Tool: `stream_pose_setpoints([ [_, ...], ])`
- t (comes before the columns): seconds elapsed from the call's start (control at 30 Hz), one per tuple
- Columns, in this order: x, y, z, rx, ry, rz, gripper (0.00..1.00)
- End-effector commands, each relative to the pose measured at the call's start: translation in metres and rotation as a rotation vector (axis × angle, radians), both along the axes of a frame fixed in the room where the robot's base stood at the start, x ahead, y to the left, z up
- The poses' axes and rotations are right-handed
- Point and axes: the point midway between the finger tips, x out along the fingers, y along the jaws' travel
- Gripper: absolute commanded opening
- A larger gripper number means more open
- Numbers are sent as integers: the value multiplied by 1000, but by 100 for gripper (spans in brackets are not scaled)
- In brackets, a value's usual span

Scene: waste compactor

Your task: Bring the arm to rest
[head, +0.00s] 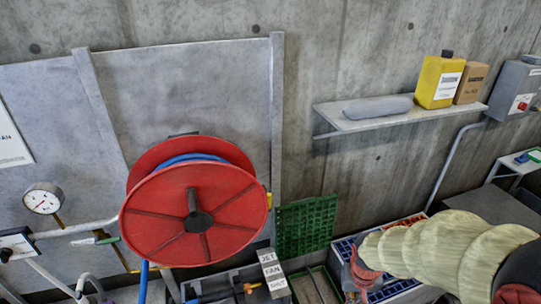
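My arm reaches in from the lower right corner, wrapped in a pale, ribbed sleeve. It points left, in front of a blue-edged crate. My gripper (361,272) seems to be the small reddish part at the left end of the sleeve, over the crate. It is too small and too covered to tell whether its fingers are open or shut, or whether anything is between them.
A red hose reel (230,215) stands left of the arm. A wall shelf (350,123) holds a yellow jug (436,82), a brown box (470,83) and a grey roll (378,107). Below are a green grid panel (306,226) and the blue-edged crate (343,246). A pressure gauge (42,199) is far left.

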Motion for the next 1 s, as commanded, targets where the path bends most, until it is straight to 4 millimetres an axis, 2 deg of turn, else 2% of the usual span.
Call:
stream_pose_setpoints([
  [0.03, -14, 3, 24, 0, 4, 23, 0],
  [0.1, -35, 8, 52, 4, 16, 52, 0],
  [0.3, -86, 23, 119, 22, -20, 99, 0],
  [0.4, -101, 29, 150, 30, -94, 100, 0],
  [0.6, -110, 36, 204, 24, -289, 115, 0],
  [0.73, -112, 38, 226, 19, -364, 123, 0],
  [1.0, -113, 39, 232, 19, -385, 129, 0],
])
